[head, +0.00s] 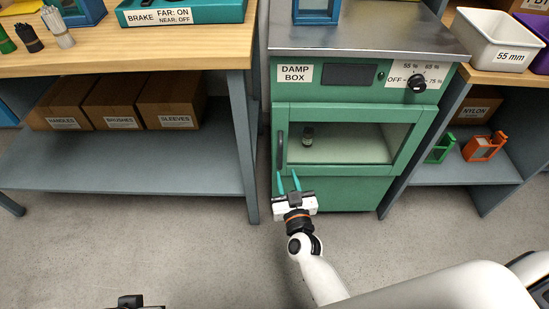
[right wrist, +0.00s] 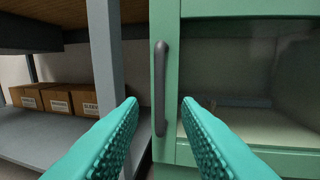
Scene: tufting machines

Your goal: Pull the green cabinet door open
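The green cabinet (head: 340,195), labelled DAMP BOX, stands in the middle of the head view. Its windowed door (head: 400,113) looks closed. A dark vertical handle (head: 280,150) is on the door's left side; it also shows in the right wrist view (right wrist: 160,88). My right gripper (head: 288,180) is open in front of the lower handle. In the right wrist view its teal fingers (right wrist: 158,103) lie to either side of the handle's line, and I cannot tell whether they reach around it. Only a dark tip of my left gripper (head: 131,301) shows at the bottom edge.
A wooden bench (head: 190,56) with a grey leg (head: 243,145) stands close left of the cabinet. A shelf with an orange frame (head: 484,147) is at right. The floor in front is clear.

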